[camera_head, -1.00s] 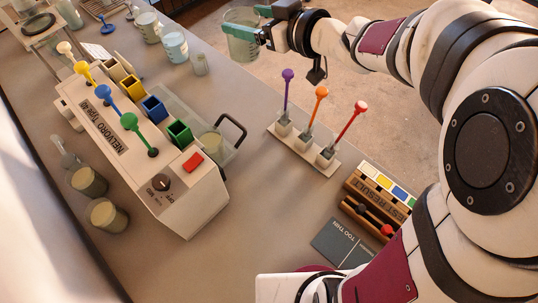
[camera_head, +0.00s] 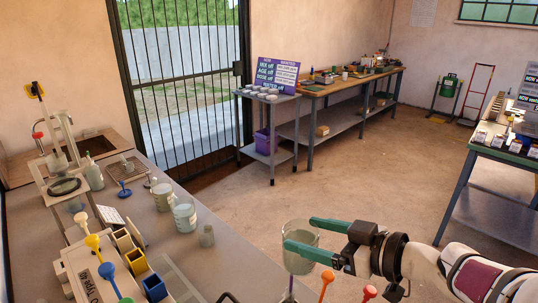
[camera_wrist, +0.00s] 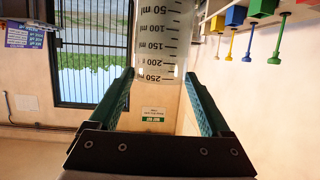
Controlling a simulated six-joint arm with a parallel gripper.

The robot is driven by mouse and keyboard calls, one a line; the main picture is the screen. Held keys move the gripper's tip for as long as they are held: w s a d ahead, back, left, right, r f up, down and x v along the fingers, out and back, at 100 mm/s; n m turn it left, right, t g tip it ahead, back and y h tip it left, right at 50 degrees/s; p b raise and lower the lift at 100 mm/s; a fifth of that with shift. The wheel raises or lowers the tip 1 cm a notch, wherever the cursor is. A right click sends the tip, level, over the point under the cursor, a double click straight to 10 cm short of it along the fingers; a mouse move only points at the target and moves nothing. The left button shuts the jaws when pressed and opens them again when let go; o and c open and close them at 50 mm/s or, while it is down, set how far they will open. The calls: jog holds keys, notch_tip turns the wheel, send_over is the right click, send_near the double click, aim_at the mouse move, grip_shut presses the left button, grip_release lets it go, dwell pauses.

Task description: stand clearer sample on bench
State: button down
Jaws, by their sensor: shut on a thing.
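My gripper (camera_head: 300,234) is shut on a clear graduated beaker (camera_head: 297,262), its green fingers on either side of it. The beaker looks upright and raised, appearing just beyond the bench's (camera_head: 225,262) right edge. The contents look pale and see-through; their level is hard to make out. In the wrist view, the beaker (camera_wrist: 160,40) sits between the fingers (camera_wrist: 158,76), its millilitre scale upside down in the picture. Two labelled beakers (camera_head: 162,196) (camera_head: 184,215) stand on the bench. I cannot tell which vessel the task calls the clearer sample.
Purple, orange (camera_head: 326,284) and red (camera_head: 369,292) stirrer tops show below the gripper. The machine with yellow (camera_head: 93,242) and blue (camera_head: 107,270) knobs is at lower left.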

jog(key=s+d+f+n+g+y, duration=0.2)
jog(key=s+d+f+n+g, duration=0.1)
jog(key=s+f, duration=0.45)
jog(key=s+d+f+n+g+y, duration=0.1)
jog(key=s+d+f+n+g, duration=0.25)
jog(key=s+f, duration=0.4)
jog(key=shift+m, duration=0.35)
jog(key=shift+w+a+f, duration=0.9)
jog(key=shift+a+f, duration=0.85)
jog(key=shift+f, duration=0.25)
jog(key=shift+w+a+f, duration=0.85)
jog(key=shift+a+f, duration=0.95)
jog(key=shift+f, duration=0.15)
jog(key=shift+w+a+f, duration=0.9)
jog(key=shift+a+f, duration=0.85)
jog(key=shift+f, duration=0.25)
jog(key=shift+f, duration=0.1)
grip_release()
jog(key=v, duration=1.2)
jog(key=shift+f, duration=0.1)
